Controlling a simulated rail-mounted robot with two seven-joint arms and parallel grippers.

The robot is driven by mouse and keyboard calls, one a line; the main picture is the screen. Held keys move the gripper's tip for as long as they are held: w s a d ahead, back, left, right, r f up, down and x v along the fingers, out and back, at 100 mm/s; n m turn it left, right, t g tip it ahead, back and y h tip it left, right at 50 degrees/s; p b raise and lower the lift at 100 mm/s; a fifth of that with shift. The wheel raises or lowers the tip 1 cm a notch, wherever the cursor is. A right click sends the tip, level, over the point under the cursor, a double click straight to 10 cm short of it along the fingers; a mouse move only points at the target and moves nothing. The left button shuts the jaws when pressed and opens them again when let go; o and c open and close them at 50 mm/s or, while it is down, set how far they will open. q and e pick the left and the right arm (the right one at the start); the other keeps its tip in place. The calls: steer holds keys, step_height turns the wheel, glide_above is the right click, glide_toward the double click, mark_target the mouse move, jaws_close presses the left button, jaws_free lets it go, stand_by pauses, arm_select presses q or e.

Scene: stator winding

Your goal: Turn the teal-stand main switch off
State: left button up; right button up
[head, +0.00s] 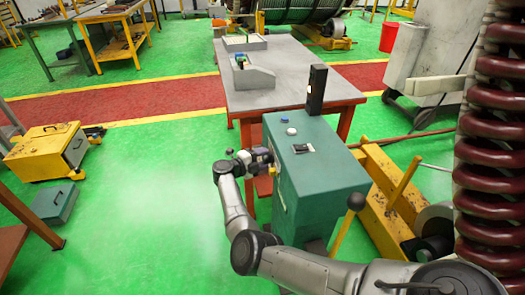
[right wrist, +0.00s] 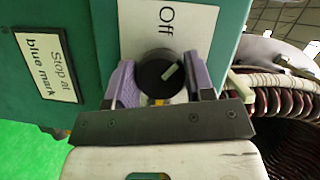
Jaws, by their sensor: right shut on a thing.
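The teal stand (head: 308,165) is in the middle of the head view. My right gripper (head: 262,157) is at the stand's left side face. In the right wrist view its purple fingers (right wrist: 160,84) are on both sides of the knob, shut on it. In the head view the knob is hidden by the gripper. My left gripper is not in view.
A "Stop at blue mark" sign (right wrist: 49,67) is on the panel. The stand's top has a blue button (head: 284,119), a white button (head: 291,131) and a black post (head: 316,90). A grey-topped table (head: 290,65) stands behind; a yellow frame (head: 385,205) is right.

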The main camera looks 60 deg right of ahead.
steer(key=shift+n+g+y+p, duration=0.15)
steer(key=shift+n+y+p, duration=0.65)
steer(key=shift+n, duration=0.6)
steer(key=shift+n+g+y+p, duration=0.15)
steer(key=shift+n+y+p, duration=0.65)
steer(key=shift+n, duration=0.6)
steer(key=o, duration=0.9)
steer(key=shift+v, duration=6.9)
steer(key=shift+w+f, duration=0.1)
